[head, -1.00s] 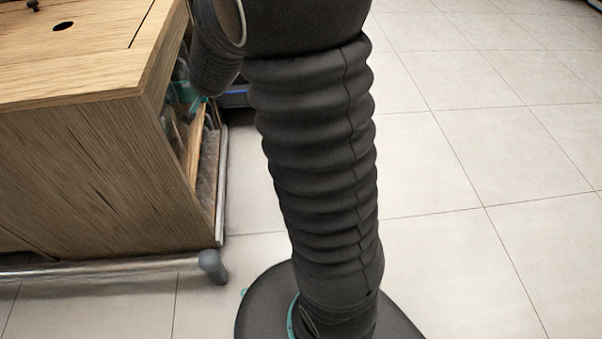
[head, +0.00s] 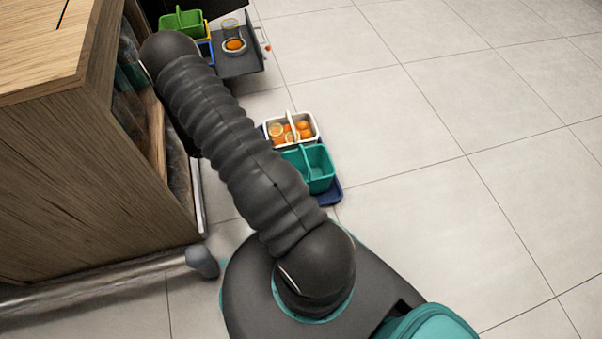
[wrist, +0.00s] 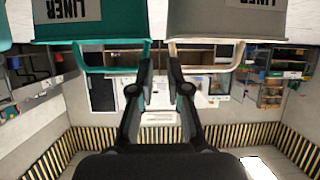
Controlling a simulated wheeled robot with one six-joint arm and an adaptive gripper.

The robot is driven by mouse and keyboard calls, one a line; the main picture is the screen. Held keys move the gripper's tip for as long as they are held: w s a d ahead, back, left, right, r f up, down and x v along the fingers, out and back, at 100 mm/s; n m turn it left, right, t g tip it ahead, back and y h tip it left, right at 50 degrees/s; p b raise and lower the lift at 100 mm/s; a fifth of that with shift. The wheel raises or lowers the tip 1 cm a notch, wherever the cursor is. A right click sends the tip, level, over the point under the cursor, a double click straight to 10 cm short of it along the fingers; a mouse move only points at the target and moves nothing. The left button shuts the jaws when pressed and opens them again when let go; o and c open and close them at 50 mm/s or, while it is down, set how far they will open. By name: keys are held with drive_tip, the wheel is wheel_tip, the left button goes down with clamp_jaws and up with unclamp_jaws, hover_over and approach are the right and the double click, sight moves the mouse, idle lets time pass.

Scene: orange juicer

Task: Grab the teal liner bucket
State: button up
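In the wrist view, whose picture is upside down, a teal bucket (wrist: 100,30) marked LINER hangs into the upper left, with a teal bar-like handle or rim along its edge. My gripper (wrist: 159,66) shows there with two dark fingers apart and nothing between them. The fingertips point at the gap between the teal bucket and a pale bucket (wrist: 212,22), also marked LINER. I cannot tell if they touch either one. My gripper is hidden there.
A white bin with orange pieces (head: 291,128) stands by the floor's teal bucket, above a navy base (head: 331,192). A green bucket (head: 182,22) and dark tray (head: 237,64) are farther back. A wooden cabinet (head: 58,160) stands left; the floor (head: 470,120) at right is clear.

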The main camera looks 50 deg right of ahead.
drive_tip(key=shift+g, duration=0.5)
drive_tip(key=x, duration=0.5)
drive_tip(key=a+f+b+x, duration=0.1)
drive_tip(key=x, duration=0.2)
drive_tip(key=shift+s+d+f, duration=0.1)
drive_tip(key=shift+s+d, duration=0.05)
drive_tip(key=shift+s, duration=0.35)
clamp_jaws()
